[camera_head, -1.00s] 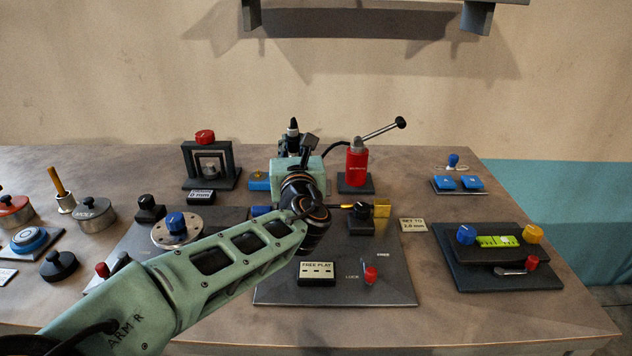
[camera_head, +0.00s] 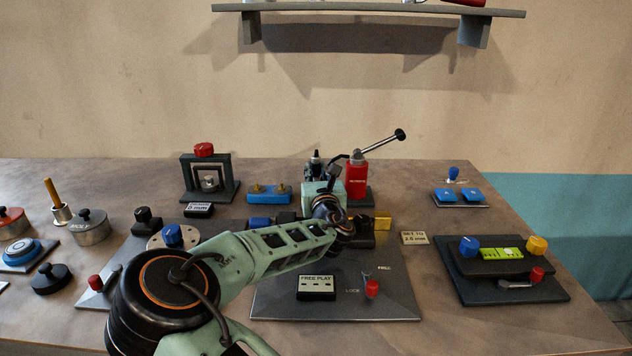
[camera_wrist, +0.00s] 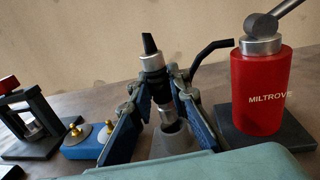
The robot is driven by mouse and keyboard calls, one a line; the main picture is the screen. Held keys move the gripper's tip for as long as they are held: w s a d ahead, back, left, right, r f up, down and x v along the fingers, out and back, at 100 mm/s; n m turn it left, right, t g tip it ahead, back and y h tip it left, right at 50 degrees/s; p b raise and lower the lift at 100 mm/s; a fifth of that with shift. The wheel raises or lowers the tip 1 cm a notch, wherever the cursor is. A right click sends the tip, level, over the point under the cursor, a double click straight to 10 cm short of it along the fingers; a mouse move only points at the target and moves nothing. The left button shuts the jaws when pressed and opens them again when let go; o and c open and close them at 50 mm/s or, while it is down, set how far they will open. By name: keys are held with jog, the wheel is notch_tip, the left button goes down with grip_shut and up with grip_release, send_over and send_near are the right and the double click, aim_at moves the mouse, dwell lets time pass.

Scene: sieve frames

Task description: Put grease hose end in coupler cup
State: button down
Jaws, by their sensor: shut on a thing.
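In the wrist view, the grease hose end (camera_wrist: 158,84) has a black tip, a silver collar and a silver lower part. My gripper (camera_wrist: 161,88) is shut on it, with a blue finger on either side. The hose end is nearly upright, slightly tilted. The grey coupler cup (camera_wrist: 174,144) is directly below, and the silver lower part overlaps its mouth; I cannot tell how far inside it is. In the head view, the black top of the hose end (camera_head: 316,158) shows above my gripper, left of the red pump; my arm hides the cup.
The red pump (camera_wrist: 262,95) with its raised lever stands close on the right. A blue block (camera_wrist: 88,143) with two brass fittings is on the left. A black press frame (camera_head: 208,178) stands farther left. A shelf (camera_head: 370,12) hangs above the table.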

aim_at(316, 179)
notch_tip(316, 179, down, 3)
jog(key=shift+w+f, duration=0.1)
jog(key=shift+f+b, duration=0.55)
jog(key=shift+b, duration=0.3)
jog(key=c, duration=1.8)
grip_release()
jog(key=shift+f, duration=0.1)
jog(key=shift+c, duration=0.2)
jog(key=shift+r+p, duration=0.45)
jog(key=shift+p, duration=0.15)
jog(key=s, duration=0.4)
jog(key=s+d, duration=0.1)
jog(key=s, duration=0.7)
jog(key=shift+d+r+p, duration=0.25)
jog(key=shift+d+p, duration=0.05)
